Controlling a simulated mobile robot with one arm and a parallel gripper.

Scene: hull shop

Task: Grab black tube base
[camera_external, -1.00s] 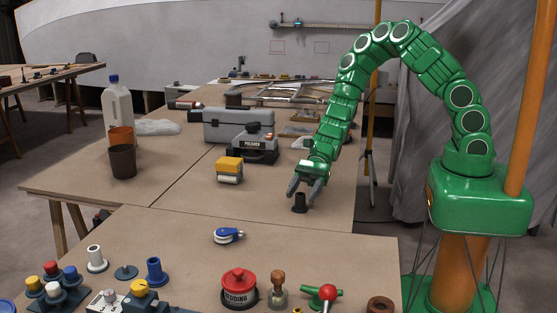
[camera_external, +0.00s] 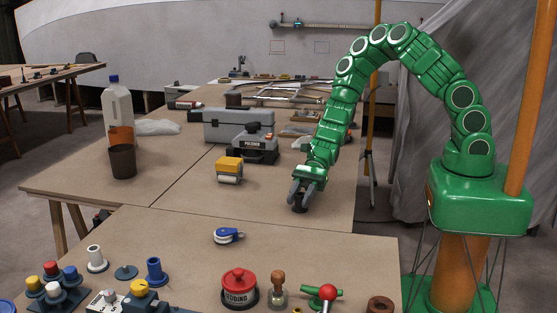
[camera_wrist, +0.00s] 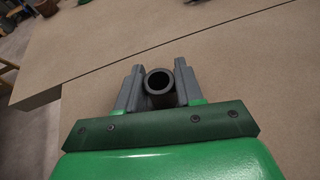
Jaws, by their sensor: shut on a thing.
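The black tube base (camera_external: 299,207) stands upright on the brown table near its front right part. My gripper (camera_external: 304,194) has come down over it, and its grey fingers hide most of the tube in the external view. In the wrist view the round open top of the black tube base (camera_wrist: 159,82) sits between the two fingers of my gripper (camera_wrist: 159,88). The fingers are shut on its sides. The tube's foot is mostly hidden.
A yellow block-shaped tool (camera_external: 229,169) and a grey toolbox (camera_external: 238,127) stand to the left and behind. A blue-and-white tool (camera_external: 228,236) and a red-topped tin (camera_external: 239,287) are on the nearer table. The table around my gripper is clear.

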